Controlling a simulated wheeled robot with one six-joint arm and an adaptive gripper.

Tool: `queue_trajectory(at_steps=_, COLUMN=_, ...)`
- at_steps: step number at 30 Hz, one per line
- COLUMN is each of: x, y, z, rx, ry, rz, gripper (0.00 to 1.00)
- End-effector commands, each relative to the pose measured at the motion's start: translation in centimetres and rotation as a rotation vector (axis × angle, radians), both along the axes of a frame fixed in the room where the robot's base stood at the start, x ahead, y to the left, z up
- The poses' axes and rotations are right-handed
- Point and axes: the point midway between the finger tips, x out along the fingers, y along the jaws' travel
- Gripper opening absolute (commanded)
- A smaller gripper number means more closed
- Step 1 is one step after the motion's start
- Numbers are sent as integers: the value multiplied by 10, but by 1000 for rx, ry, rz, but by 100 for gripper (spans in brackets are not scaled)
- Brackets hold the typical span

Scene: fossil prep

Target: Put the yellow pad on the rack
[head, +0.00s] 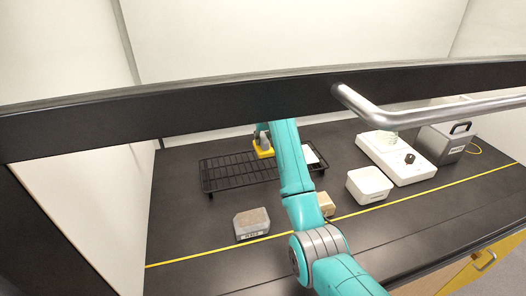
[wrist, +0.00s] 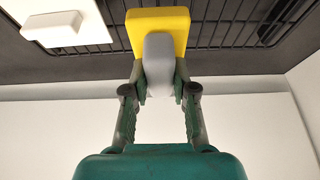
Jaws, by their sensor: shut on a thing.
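The yellow pad (head: 262,154) has a grey grip block on it. It also shows in the wrist view (wrist: 135,35), face toward the rack. My gripper (wrist: 160,82) is shut on the grey block, with a finger on each side. In the head view my gripper (head: 264,134) is at the far side of the black wire rack (head: 228,174), partly hidden by my arm. The pad overlaps the rack's far edge in that view. The rack's bars (wrist: 215,25) lie behind the pad in the wrist view. I cannot tell whether pad and rack touch.
A white piece (head: 309,153) lies at the rack's right end. A grey labelled block (head: 251,222) stands in front. A tan block (head: 325,203), white box (head: 369,186), white device (head: 395,160) and metal case (head: 446,142) are to the right. A hood bar (head: 200,108) crosses the view.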

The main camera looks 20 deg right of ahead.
Motion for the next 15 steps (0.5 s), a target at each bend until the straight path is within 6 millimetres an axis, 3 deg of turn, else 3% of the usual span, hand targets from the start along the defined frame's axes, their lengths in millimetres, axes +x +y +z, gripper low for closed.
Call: queue_trajectory(at_steps=15, x=0, y=0, z=-52, rx=0, ry=-1, rz=0, gripper=0)
